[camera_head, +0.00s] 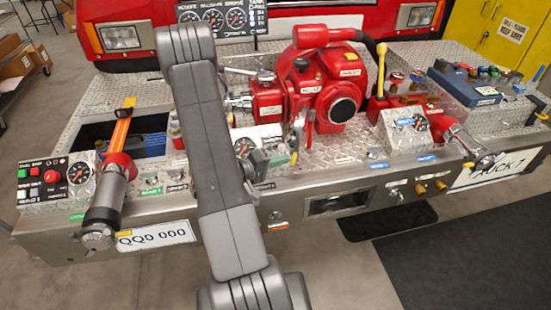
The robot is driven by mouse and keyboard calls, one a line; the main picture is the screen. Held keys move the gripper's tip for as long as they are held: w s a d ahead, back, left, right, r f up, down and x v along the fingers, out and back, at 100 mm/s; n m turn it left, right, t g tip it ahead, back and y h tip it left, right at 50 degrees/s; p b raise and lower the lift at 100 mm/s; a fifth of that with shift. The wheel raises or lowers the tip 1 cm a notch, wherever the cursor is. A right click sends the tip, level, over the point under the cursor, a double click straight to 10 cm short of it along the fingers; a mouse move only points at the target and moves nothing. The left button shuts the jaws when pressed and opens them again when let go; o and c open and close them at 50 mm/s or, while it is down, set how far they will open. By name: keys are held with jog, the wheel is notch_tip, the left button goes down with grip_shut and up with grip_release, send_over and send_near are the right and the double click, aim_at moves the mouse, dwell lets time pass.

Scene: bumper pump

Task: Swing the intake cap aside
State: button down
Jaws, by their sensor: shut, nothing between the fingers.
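The red pump (310,85) stands on the bumper deck right of my arm. A round black face with a red rim (342,110) is on its front, and I take it to be the intake cap. It faces forward and looks closed over the opening. A red outlet pipe with a silver end (98,235) is at the front left, and another (485,158) is at the front right. My grey arm rises through the middle of the view.
The floor in front is clear, with a black mat (470,255).

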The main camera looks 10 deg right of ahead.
jog(key=s+d+n+t, duration=0.1)
jog(key=s+d, duration=0.2)
jog(key=d, duration=0.2)
jog(key=shift+d+t+y+b, duration=0.15)
jog(key=shift+t+y+b, duration=0.15)
jog(key=shift+y+b, duration=0.1)
jog(key=shift+s, duration=0.1)
